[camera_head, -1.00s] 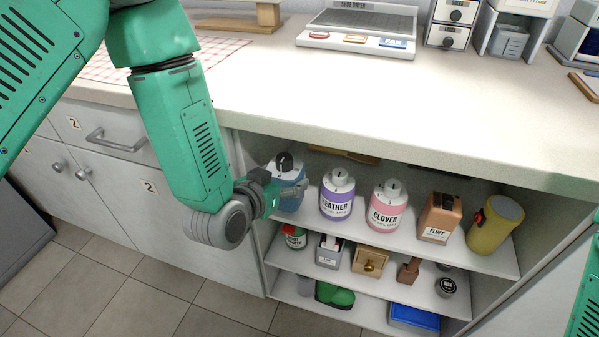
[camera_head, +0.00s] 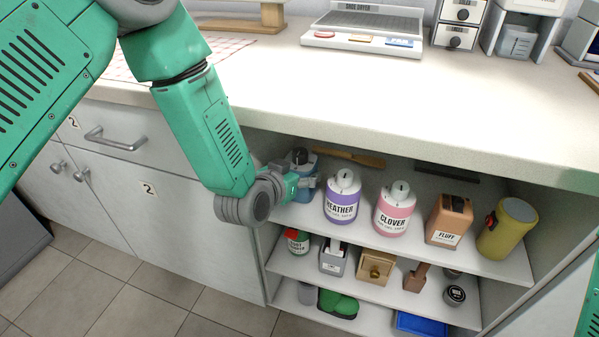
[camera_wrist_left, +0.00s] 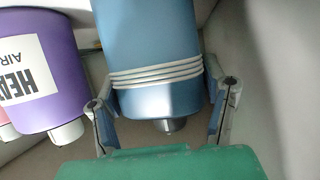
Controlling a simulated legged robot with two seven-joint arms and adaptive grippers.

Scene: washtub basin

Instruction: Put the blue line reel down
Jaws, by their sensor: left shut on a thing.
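The blue line reel (camera_head: 305,171) has a dark top and sits at the left end of the upper shelf space, left of the purple HEATHER bottle (camera_head: 343,198). My left gripper (camera_head: 306,184) reaches in from the left and is shut on it. In the left wrist view, the reel (camera_wrist_left: 152,45) shows pale line wound around its blue body, between the two fingers (camera_wrist_left: 163,100). The gripper hides its lower part in the head view, so I cannot tell whether it touches the shelf. My right gripper is out of view.
The upper shelf (camera_head: 420,250) also holds a pink CLOVER bottle (camera_head: 394,210), a brown FLUFF box (camera_head: 449,220) and a yellow canister (camera_head: 508,229). The countertop (camera_head: 400,95) overhangs the shelf. HEATHER (camera_wrist_left: 45,60) is close beside the reel; a pale wall (camera_wrist_left: 280,90) is on its other side.

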